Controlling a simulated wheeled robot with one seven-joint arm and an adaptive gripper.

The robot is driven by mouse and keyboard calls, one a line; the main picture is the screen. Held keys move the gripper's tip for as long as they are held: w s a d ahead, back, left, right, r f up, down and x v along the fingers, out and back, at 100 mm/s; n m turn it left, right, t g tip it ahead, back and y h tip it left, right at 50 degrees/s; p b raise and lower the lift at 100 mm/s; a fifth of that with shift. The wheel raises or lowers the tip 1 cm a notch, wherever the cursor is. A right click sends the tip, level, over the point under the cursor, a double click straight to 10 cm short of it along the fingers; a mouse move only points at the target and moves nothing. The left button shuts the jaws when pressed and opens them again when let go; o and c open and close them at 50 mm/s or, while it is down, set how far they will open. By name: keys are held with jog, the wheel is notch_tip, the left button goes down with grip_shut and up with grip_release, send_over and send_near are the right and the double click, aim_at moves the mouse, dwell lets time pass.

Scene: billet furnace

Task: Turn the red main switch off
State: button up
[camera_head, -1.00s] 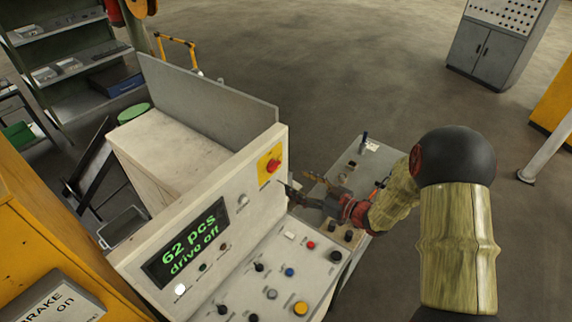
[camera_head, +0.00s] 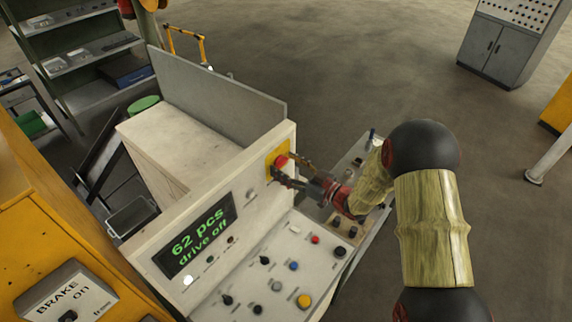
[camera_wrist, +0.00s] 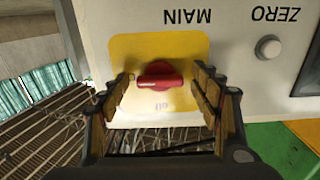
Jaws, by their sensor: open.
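The red main switch (camera_head: 281,161) sits on a yellow plate (camera_head: 270,172) at the upper right of the control panel's upright face. In the wrist view the red switch (camera_wrist: 160,75) is a knob with its handle lying roughly horizontal in the picture, on the yellow plate (camera_wrist: 190,45) below an upside-down "MAIN" label. My gripper (camera_head: 277,167) is at the switch in the head view. In the wrist view my gripper (camera_wrist: 163,88) is open, with one finger on each side of the knob. I cannot tell whether the fingertips touch it.
A green-lettered display (camera_head: 197,238) reads "62 pcs drive off". A sloped desk (camera_head: 270,275) with several knobs and buttons lies below it. A white "ZERO" button (camera_wrist: 268,47) is beside the yellow plate. A "BRAKE on" box (camera_head: 68,300) is at lower left.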

jog(key=c, duration=1.1)
jog(key=shift+c, duration=0.2)
